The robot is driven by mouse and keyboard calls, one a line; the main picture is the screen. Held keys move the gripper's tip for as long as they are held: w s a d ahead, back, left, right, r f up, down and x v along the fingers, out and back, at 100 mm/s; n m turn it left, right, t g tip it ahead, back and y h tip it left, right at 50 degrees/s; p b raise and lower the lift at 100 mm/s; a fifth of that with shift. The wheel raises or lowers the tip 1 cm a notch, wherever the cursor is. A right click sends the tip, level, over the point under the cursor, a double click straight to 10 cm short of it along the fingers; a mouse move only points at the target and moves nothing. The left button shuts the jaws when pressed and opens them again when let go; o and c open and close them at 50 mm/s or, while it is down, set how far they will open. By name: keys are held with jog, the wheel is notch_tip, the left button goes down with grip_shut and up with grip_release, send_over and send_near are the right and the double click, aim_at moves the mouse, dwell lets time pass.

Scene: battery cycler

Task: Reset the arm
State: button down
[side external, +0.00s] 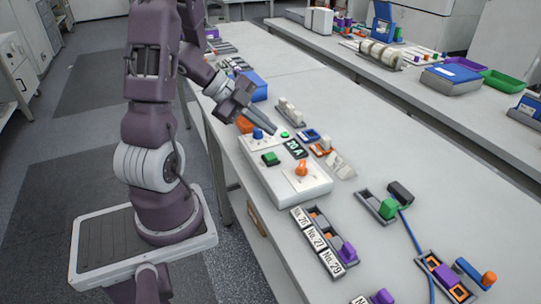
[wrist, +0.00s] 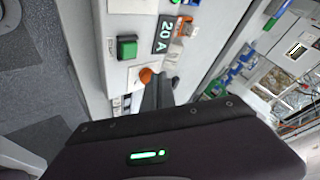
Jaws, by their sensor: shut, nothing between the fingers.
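My gripper (side external: 268,122) is shut and empty, its dark fingers pointing down and right over the back part of the white cycler box (side external: 298,190). In the wrist view the two fingers (wrist: 158,92) lie together beside the orange knob (wrist: 146,75). The box carries a green button (side external: 270,158), an orange knob (side external: 301,169), a blue knob (side external: 258,134) and a dark display reading 20 A (side external: 295,148). A small round green light (side external: 285,134) shows just by the fingertips. I cannot tell whether the fingers touch the box.
A battery rack with numbered labels (side external: 320,243) stands in front of the box. A green-and-grey holder (side external: 378,206) and a blue cable (side external: 415,240) lie to its right. A blue bin (side external: 252,86) stands behind my gripper.

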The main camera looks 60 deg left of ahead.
dwell(0.3)
jog(key=w+a+r+n+t+y, duration=0.1)
jog(key=w+a+r+n+y, duration=0.1)
jog(key=w+r+y, duration=0.25)
jog(key=d+r+n+y, duration=0.3)
jog(key=r+n+y, duration=0.3)
jog(key=r, duration=0.4)
jog(key=s+d+f+n+g+h, duration=0.2)
jog(key=s+d+n+h, duration=0.3)
jog(key=s+d, duration=1.1)
jog(key=d+g+h, duration=0.1)
jog(key=d, duration=0.1)
jog(key=shift+s+d+n+g+h, duration=0.35)
jog(key=shift+n+g, duration=0.05)
jog(key=shift+r, duration=0.1)
dwell(2.0)
